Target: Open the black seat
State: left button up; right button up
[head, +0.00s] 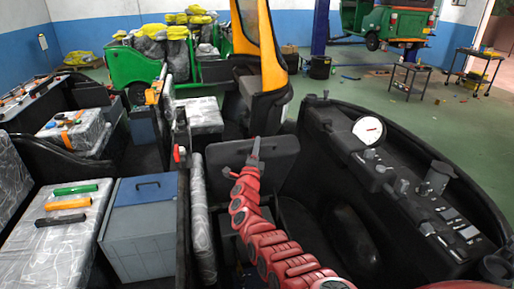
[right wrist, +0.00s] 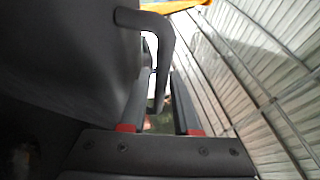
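The black seat shows in the head view as a dark, flat, tilted panel (head: 281,158) in the middle of the vehicle. My right gripper (head: 256,147) is in front of its left part, at the end of my red arm. In the right wrist view a dark surface (right wrist: 70,50) fills the left side, with a dark looped handle (right wrist: 166,45) on it. My right gripper (right wrist: 160,110) is open there, its fingers spread with red marks at their bases. The handle's lower end appears between the fingertips; I cannot tell whether they touch it. My left gripper is not in view.
A dashboard with a gauge (head: 369,130) and levers stands close on the right. A grey-blue toolbox (head: 148,232) and a plastic-wrapped seat (head: 62,250) with tools are at left. A yellow post (head: 268,60) rises behind.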

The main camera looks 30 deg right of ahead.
grip_shut()
dwell(1.5)
